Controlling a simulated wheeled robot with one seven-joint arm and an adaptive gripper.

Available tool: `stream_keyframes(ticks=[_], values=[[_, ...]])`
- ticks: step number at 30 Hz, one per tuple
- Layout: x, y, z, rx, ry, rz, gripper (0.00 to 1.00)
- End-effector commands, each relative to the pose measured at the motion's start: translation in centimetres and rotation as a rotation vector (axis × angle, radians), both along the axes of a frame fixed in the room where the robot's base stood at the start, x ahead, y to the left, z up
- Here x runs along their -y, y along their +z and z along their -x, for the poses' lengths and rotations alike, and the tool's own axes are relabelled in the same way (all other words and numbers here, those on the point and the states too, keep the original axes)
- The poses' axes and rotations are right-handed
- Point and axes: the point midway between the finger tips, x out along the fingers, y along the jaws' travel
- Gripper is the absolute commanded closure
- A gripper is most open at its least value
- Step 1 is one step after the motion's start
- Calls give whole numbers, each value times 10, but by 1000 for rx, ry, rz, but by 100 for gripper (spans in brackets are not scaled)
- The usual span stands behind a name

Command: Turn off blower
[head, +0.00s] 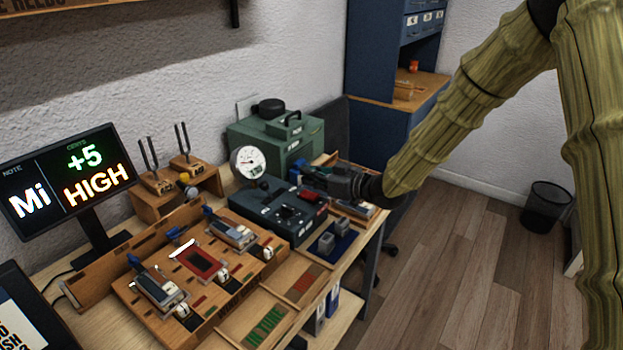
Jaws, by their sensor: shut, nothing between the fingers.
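A green box (308,130) with a carry handle and a black round cap stands at the back of the bench against the wall; it looks like the blower, though its label is too small to read. A lower dark teal box (245,203) with a round white dial gauge (249,162) and black knobs stands in front of it. My gripper (303,176) is shut and empty, low in front of the green box, by the right end of the teal box. A red part (313,196) shows just below the fingers. My gripper hides part of the green box's lower front; I see no clear switch, and contact cannot be told.
A display (66,184) reads "Mi", "+5 cents", "HIGH". Tuning forks (182,150) stand on wooden blocks. A wooden jig (190,275) with reed parts and small trays (258,318) fill the bench's front. The floor on the right is clear up to a black bin (546,208).

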Motion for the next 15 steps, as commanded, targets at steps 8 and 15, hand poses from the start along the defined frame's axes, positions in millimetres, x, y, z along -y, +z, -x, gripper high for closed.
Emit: stream_keyframes(ticks=[8, 15], values=[[30, 21, 23, 0, -2, -1, 100], [56, 35, 46, 1, -1, -1, 100]])
